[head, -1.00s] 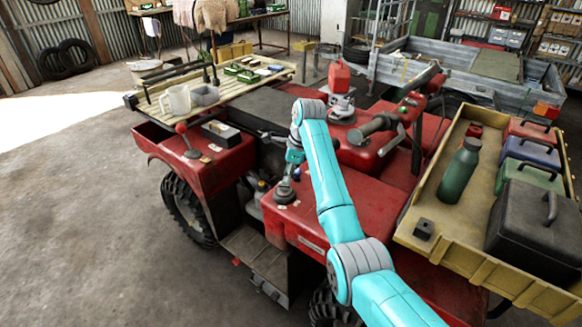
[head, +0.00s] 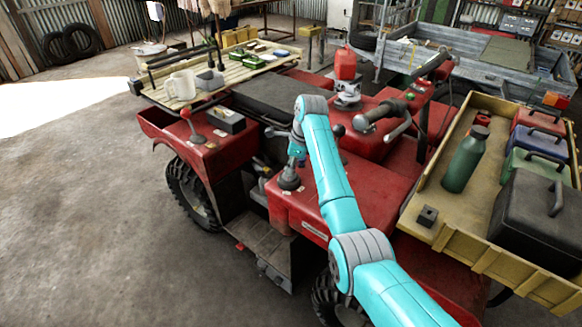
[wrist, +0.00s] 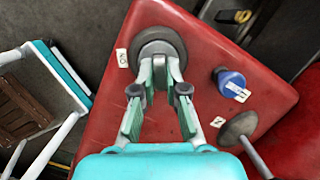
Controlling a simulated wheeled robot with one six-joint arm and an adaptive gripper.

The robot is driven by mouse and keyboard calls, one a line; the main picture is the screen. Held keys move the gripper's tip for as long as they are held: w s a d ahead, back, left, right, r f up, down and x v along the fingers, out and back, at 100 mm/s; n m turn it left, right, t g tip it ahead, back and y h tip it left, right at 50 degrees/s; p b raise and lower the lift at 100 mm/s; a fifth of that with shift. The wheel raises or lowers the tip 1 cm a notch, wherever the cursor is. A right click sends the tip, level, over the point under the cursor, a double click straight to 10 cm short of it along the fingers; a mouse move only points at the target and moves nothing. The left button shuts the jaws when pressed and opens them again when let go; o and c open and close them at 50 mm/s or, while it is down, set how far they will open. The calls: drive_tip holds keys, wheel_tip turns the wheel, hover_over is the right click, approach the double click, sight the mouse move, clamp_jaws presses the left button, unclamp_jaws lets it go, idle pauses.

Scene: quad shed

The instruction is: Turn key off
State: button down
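The red quad (head: 345,205) fills the middle of the head view. On its red panel sits a round dark grey switch base (head: 289,179), which also shows in the wrist view (wrist: 160,38) beside a small white label. My gripper (head: 294,163) points down at this base. In the wrist view, the fingertips of my gripper (wrist: 160,72) are close together over the base's middle. They close on a small greyish piece, seemingly the key (wrist: 160,70), mostly hidden between them. The key's angle cannot be read.
A blue knob (wrist: 231,83) and a grey disc with a lever (wrist: 238,128) stand right of my gripper on the same panel. The yellow tray (head: 450,232) holds a green bottle (head: 465,161) and several cases. Open concrete floor lies at left.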

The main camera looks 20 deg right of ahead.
drive_tip(key=n+g, duration=0.1)
drive_tip(key=n, duration=0.3)
drive_tip(key=shift+n+y, duration=0.3)
drive_tip(key=shift+n, duration=0.5)
drive_tip(key=n+g, duration=0.1)
drive_tip(key=n, duration=0.3)
drive_tip(key=shift+n+g, duration=0.5)
drive_tip(key=shift+n, duration=0.7)
drive_tip(key=c, duration=1.2)
unclamp_jaws()
drive_tip(key=shift+c, duration=0.2)
